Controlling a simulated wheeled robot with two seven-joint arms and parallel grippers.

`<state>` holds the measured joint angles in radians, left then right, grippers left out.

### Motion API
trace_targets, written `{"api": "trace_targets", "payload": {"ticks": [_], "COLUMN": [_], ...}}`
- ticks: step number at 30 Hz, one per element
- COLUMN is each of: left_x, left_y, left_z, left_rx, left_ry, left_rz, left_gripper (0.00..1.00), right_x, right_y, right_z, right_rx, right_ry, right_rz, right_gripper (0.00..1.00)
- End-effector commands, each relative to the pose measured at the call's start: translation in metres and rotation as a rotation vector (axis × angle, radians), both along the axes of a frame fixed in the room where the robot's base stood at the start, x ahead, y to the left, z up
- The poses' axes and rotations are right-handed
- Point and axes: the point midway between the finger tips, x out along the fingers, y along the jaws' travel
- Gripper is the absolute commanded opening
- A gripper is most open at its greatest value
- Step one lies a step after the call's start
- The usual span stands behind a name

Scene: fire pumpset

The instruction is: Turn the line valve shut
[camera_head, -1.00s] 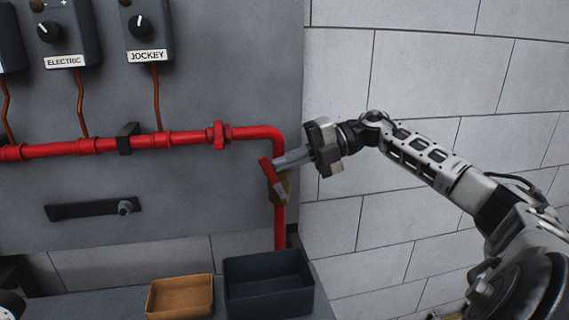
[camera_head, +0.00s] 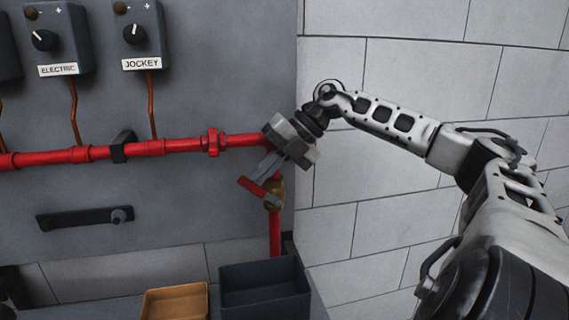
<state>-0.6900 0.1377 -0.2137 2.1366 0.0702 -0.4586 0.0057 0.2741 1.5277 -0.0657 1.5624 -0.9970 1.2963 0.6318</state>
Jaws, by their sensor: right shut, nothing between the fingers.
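The line valve has a brass body (camera_head: 275,194) on the vertical red pipe (camera_head: 275,232), below the pipe's bend. Its red lever (camera_head: 251,186) points left and slightly up from the body, closer to across the pipe than along it. My right gripper (camera_head: 262,172) is shut with nothing between its fingers. It reaches down and left, and its fingertips are at the upper right side of the lever, seemingly against it. The gripper hides the pipe's bend and part of the lever. My left gripper is not in view.
The horizontal red pipe (camera_head: 180,146) runs along the grey panel (camera_head: 210,60). Control boxes marked ELECTRIC (camera_head: 58,40) and JOCKEY (camera_head: 139,35) hang above it. A tan bin (camera_head: 160,304) and a dark bin (camera_head: 262,290) stand below. A pale block wall (camera_head: 420,60) is at right.

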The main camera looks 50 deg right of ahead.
Motion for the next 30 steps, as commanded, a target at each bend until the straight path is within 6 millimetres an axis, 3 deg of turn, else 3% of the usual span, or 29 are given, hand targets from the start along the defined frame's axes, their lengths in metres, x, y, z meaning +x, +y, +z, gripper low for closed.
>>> {"api": "trace_targets", "payload": {"ticks": [10, 30], "left_x": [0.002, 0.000], "left_y": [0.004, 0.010], "left_z": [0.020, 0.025], "left_rx": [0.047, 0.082], "left_ry": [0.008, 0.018], "left_rz": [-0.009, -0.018], "left_gripper": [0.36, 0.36], "right_x": [0.004, 0.013], "right_y": [0.009, 0.029], "right_z": [-0.001, -0.028], "right_rx": [0.003, 0.003], "right_ry": [0.001, -0.001], "right_rz": [-0.003, -0.004], "right_gripper": [0.00, 0.00]}}
